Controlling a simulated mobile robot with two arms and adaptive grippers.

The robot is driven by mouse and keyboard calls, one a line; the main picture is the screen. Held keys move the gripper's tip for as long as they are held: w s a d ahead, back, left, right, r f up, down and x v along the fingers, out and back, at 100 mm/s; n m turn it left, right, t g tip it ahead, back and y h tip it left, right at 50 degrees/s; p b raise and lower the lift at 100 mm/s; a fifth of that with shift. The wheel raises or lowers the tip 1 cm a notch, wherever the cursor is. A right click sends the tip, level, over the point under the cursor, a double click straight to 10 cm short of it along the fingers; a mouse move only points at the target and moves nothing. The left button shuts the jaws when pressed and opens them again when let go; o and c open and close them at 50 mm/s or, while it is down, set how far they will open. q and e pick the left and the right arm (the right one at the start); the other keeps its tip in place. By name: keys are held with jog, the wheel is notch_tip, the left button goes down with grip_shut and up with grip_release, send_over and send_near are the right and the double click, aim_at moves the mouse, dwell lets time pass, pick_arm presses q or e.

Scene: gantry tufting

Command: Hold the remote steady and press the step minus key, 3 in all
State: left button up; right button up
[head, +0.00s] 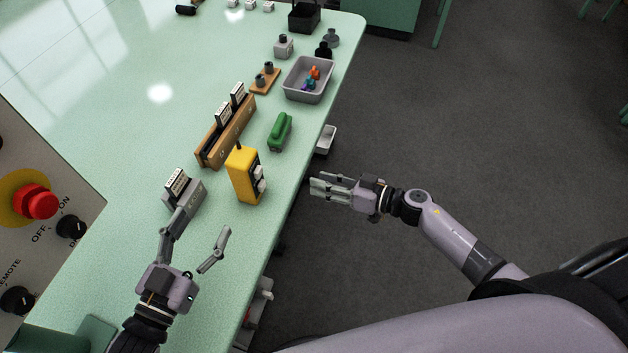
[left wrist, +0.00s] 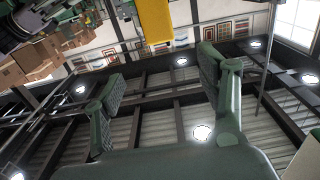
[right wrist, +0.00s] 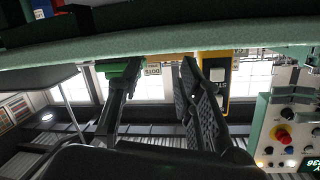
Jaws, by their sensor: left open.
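The yellow remote (head: 242,174) stands upright on the mint-green table, with pale keys on its right-hand side. It also shows at the top of the left wrist view (left wrist: 155,20). In the right wrist view the remote (right wrist: 213,66) shows a pale key, partly behind a finger. My left gripper (head: 208,212) is open and empty, in front of the remote and apart from it. My right gripper (head: 318,187) is open and empty, off the table's right edge, to the right of the remote. I cannot read the key markings.
A grey holder with a labelled block (head: 178,183) stands near the left gripper. Behind the remote are a wooden rack (head: 212,152), a green object (head: 280,131) and a grey tray (head: 300,97). A control panel with a red button (head: 40,203) is at left.

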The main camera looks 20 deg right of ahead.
pick_arm(q)
send_near(248, 148)
jog(key=x, duration=0.5)
jog(key=f+x, duration=0.1)
jog(key=x, duration=0.1)
jog(key=shift+w, duration=0.4)
pick_arm(e)
jog(key=s+a+r+n+g+y, duration=0.2)
jog(key=s+a+r+g, duration=0.1)
jog(key=r, duration=0.4)
jog(key=shift+s+a+r+n+g, duration=0.15)
jog(key=shift+s+a+n+g, duration=0.35)
jog(key=shift+g, duration=0.4)
pick_arm(q)
jog(key=shift+c, duration=0.3)
pick_arm(e)
jog(key=shift+w+a, duration=0.1)
jog(key=shift+w, duration=0.05)
pick_arm(q)
jog(key=c, duration=1.4)
jog(key=shift+c, duration=0.2)
pick_arm(e)
grip_shut()
